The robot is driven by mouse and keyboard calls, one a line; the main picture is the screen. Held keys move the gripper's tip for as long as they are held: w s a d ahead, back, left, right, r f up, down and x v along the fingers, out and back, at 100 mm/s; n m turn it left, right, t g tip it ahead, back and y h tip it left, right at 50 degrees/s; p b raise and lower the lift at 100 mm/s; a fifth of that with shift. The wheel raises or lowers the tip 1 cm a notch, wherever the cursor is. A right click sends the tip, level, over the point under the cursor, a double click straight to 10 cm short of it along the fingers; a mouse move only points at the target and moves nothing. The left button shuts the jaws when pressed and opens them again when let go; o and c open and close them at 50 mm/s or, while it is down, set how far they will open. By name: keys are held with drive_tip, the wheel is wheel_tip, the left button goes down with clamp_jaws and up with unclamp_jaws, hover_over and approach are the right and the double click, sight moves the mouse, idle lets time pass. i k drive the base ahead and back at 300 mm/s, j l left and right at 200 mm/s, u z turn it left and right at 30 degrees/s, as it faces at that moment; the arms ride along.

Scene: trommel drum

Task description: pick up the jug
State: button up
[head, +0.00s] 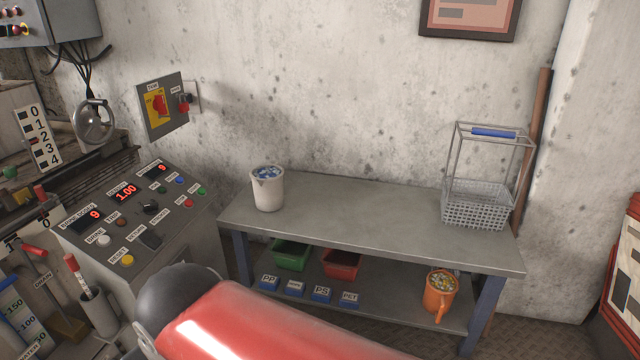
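A cream-white jug-like vessel (267,192) stands upright on the left end of the grey bench top (370,222). It is filled near the rim with blue and pale bits. An orange vessel with a handle at its front (437,300) stands upright on the bench's lower shelf at the right, also filled with pale bits. Which of the two is the jug, I cannot tell for certain. My gripper is not in view; a red and dark part of my arm fills the bottom centre.
A wire basket (477,205) with a blue grip stands at the bench's right end. Green (290,255) and red (341,264) bins and several blue labelled blocks sit on the lower shelf. A control console (140,220) stands left of the bench. The middle of the bench top is clear.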

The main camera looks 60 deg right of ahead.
sight(268, 182)
drive_tip(key=z, duration=1.45)
drive_tip(key=u, duration=2)
drive_tip(key=z, duration=2)
drive_tip(key=i+l+z, duration=0.15)
drive_tip(key=i+z, duration=0.5)
drive_tip(key=i, duration=0.15)
drive_tip(key=i+j, duration=0.15)
drive_tip(key=i, duration=0.2)
